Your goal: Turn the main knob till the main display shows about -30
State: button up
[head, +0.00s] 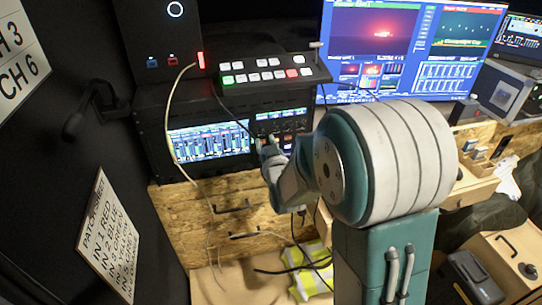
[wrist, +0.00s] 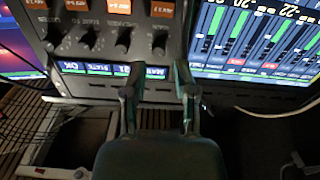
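The control panel (head: 285,124) is in the rack in the head view, partly behind my arm. In the wrist view it appears upside down, with a row of small dark knobs. The rightmost knob (wrist: 159,42), seemingly the main one, lines up with the gap between my fingers. Below the knobs is a strip of small blue displays; the rightmost, seemingly the main display (wrist: 157,72), has text too small to read. My gripper (wrist: 158,80) is open, its fingertips apart over that display, with nothing visibly between them. It is also at the panel in the head view (head: 266,147).
A lit meter screen (wrist: 255,40) is right of the knobs in the wrist view. Orange buttons (wrist: 162,9) sit beyond the knobs. A button box (head: 268,75) stands on the rack above the panel. Loose cables (head: 175,120) hang in front of the rack.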

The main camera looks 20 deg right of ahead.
jog(key=s, duration=0.8)
jog(key=s+r+m+g, duration=0.1)
jog(key=s+g, duration=0.5)
jog(key=s, duration=0.6)
jog(key=s+r+g, duration=0.4)
jog(key=s+g, duration=0.2)
jog(key=s, duration=0.6)
jog(key=shift+m, duration=0.4)
dwell(1.4)
